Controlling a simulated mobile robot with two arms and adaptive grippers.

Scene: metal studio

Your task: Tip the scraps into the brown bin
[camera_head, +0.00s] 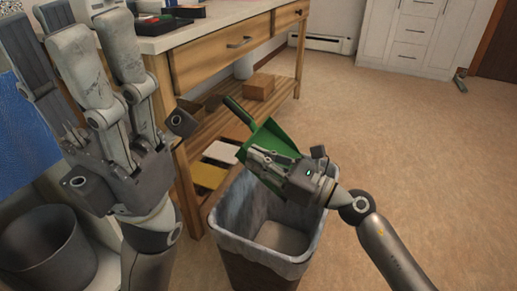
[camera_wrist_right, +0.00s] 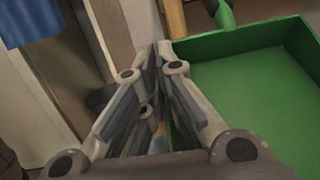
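The green dustpan (camera_head: 268,137) hangs tilted over the back rim of the brown bin (camera_head: 250,272), its handle pointing up and left. The bin has a pale liner folded over its rim, and its visible inside looks empty. My right gripper (camera_head: 256,160) is over the bin, shut on the dustpan's side wall; the dustpan also shows in the right wrist view (camera_wrist_right: 250,90). No scraps show on the visible part of the pan; the rest is hidden by the gripper. My left gripper (camera_head: 88,22) is raised at the upper left, fingers apart and empty.
A wooden workbench (camera_head: 215,57) with a lower shelf stands behind the bin. A small wooden box (camera_head: 258,88) is on the shelf. A dark grey bin (camera_head: 40,255) stands at lower left. White cabinets (camera_head: 410,40) are at the back. The floor to the right is clear.

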